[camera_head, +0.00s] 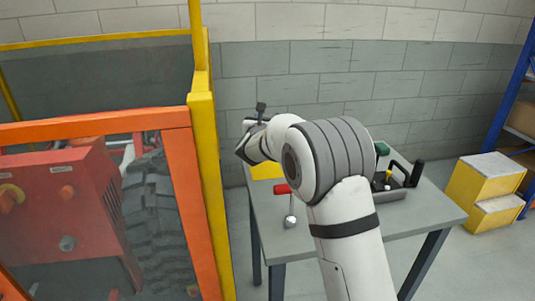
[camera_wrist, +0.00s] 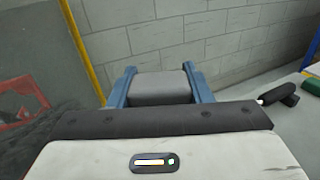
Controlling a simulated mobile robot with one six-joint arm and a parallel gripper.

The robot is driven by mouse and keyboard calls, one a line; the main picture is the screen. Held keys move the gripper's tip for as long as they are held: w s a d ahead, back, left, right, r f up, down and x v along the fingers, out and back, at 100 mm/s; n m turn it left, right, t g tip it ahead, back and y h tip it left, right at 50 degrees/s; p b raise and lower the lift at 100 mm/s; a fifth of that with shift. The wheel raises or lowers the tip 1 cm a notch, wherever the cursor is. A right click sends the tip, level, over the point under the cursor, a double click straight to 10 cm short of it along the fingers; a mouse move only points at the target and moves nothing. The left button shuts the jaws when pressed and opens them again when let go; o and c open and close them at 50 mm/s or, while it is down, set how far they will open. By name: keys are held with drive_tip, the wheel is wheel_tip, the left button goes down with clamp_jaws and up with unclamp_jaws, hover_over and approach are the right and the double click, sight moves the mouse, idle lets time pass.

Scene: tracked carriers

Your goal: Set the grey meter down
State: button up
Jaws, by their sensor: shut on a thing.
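My gripper (camera_wrist: 158,70) is shut on the grey meter (camera_wrist: 161,88), which sits between its two blue fingers in the wrist view. The meter shows as a plain grey block; its face and underside are hidden. Behind it in that view is the block wall. In the head view my arm reaches over the grey table (camera_head: 415,217), with the wrist above its back left part. My arm hides the meter there, and I cannot tell its height above the table.
On the table are a yellow item (camera_head: 266,171), a red-handled tool (camera_head: 282,189), a silver ball-like piece (camera_head: 290,221), a green item (camera_head: 382,148) and a dark tray (camera_head: 392,194). A yellow post (camera_head: 208,150) and orange-framed cage stand left. Yellow boxes (camera_head: 483,187) stand right.

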wheel_tip(320, 180, down, 7)
drive_tip(key=shift+f+b, duration=0.15)
drive_tip(key=shift+b, duration=0.25)
drive_tip(key=shift+f, duration=0.1)
drive_tip(key=o, duration=1.4)
drive_tip(key=shift+o, duration=0.2)
drive_tip(key=shift+s, duration=0.15)
drive_tip(key=s+a, duration=0.1)
drive_tip(key=s, duration=1)
drive_tip(key=shift+s+a, duration=0.15)
drive_tip(key=shift+s, duration=0.2)
